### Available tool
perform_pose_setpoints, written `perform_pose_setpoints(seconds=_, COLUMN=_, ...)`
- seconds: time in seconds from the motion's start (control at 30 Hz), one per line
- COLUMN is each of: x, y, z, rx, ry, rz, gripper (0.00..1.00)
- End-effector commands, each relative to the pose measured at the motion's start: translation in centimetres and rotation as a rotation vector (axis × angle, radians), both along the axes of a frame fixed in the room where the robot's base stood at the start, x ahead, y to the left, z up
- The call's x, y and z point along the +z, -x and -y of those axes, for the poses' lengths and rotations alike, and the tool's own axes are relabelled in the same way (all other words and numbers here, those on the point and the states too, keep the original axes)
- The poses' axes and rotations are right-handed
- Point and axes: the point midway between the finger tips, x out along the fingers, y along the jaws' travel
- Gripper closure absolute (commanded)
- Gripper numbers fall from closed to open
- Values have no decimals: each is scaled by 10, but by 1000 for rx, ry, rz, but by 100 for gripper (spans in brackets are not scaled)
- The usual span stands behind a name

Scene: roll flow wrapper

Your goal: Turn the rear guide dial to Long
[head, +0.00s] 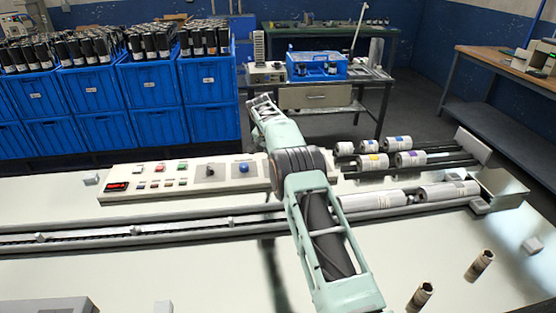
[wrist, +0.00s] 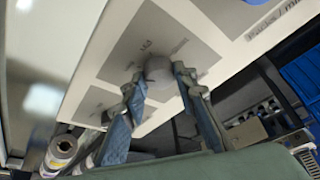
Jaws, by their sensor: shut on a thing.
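In the wrist view my gripper (wrist: 160,78) has its two fingers on either side of a round grey dial (wrist: 160,66), shut on it. The dial sits on a darker grey label plate on the pale control panel (wrist: 215,62). Small print beside the dial is too blurred to read, so its setting cannot be told. In the head view the control panel (head: 125,195) carries a dark dial (head: 210,171) and a blue dial (head: 244,168). My arm covers the panel's right end, and the gripper's fingertips and held dial are not clear there.
Rolls (head: 371,162) lie on dark rails to the right of my arm. A long conveyor channel (head: 150,232) runs in front of the panel. Blue crates (head: 153,84) of bottles stand behind at left. Two short tubes (head: 479,265) stand on the white table at front right.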

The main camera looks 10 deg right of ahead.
Motion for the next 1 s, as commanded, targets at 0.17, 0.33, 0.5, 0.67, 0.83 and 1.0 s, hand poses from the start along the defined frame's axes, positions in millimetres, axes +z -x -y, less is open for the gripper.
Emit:
perform_pose_setpoints(seconds=0.17, x=0, y=0, z=-1, rx=-1, ry=-1, rz=1, gripper=98)
perform_pose_setpoints(seconds=0.33, x=0, y=0, z=-1, rx=-1, ry=-1, rz=1, gripper=98)
perform_pose_setpoints(seconds=0.5, x=0, y=0, z=-1, rx=0, ry=-1, rz=1, gripper=56)
perform_pose_setpoints(seconds=0.67, x=0, y=0, z=0, rx=0, ry=0, rz=0, gripper=56)
perform_pose_setpoints(seconds=0.83, x=2, y=0, z=-1, rx=0, ry=0, rz=0, gripper=56)
perform_pose_setpoints(seconds=1.0, x=16, y=4, z=-5, rx=1, ry=0, rz=1, gripper=56)
